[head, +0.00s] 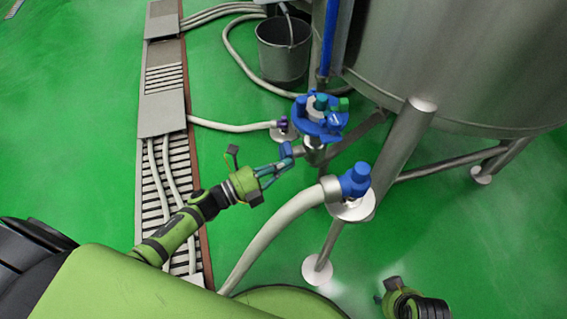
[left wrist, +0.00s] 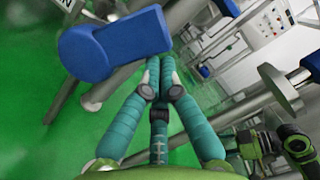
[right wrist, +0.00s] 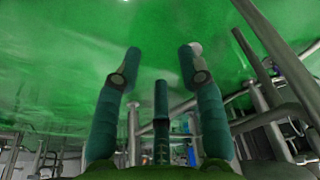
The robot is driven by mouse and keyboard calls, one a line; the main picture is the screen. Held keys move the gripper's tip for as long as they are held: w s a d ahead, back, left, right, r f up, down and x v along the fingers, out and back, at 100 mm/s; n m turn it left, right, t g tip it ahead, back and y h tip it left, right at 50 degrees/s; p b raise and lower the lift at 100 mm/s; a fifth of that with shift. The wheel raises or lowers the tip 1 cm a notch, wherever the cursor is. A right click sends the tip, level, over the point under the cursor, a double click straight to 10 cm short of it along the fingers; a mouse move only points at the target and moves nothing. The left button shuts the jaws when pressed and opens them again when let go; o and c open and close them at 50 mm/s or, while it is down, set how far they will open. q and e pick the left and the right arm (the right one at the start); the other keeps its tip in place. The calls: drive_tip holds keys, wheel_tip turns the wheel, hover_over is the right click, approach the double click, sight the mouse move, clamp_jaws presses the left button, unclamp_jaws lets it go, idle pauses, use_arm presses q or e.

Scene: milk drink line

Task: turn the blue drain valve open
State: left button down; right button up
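The blue drain valve handle (head: 286,150) is a small lever on the metal outlet pipe below the tank. In the left wrist view the blue handle (left wrist: 130,45) is large, a flat bar with a rounded end, just beyond my fingertips. My left gripper (head: 284,162) is at this handle. In the left wrist view its teal fingers (left wrist: 159,68) are drawn together with their tips at the handle's lower edge; I cannot tell if they touch. My right gripper (head: 382,296) is low at the front, and its fingers (right wrist: 158,62) are apart and empty.
A blue valve cluster (head: 320,120) sits just above. A white hose (head: 275,225) with a blue-capped fitting (head: 355,180) is to the right. Tank legs (head: 400,145) stand behind. A bucket (head: 284,55) is at the back.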

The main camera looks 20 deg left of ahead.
use_arm(q)
drive_tip(key=shift+w+a+r+n+p, duration=0.25)
drive_tip(key=shift+r+n+p, duration=0.15)
drive_tip(key=shift+n+p, duration=0.2)
drive_tip(key=shift+w+a+r+n+p, duration=0.1)
drive_tip(key=shift+w+r+n+p, duration=0.15)
drive_tip(key=shift+r+n+p, duration=0.25)
drive_tip(key=shift+w+a+f+y, duration=0.1)
drive_tip(key=shift+w+a+y, duration=0.1)
drive_tip(key=shift+y, duration=0.1)
use_arm(e)
wheel_tip(320, 180, down, 7)
drive_tip(key=s, duration=0.1)
drive_tip(key=shift+s+r, duration=0.15)
drive_tip(key=shift+s, duration=0.2)
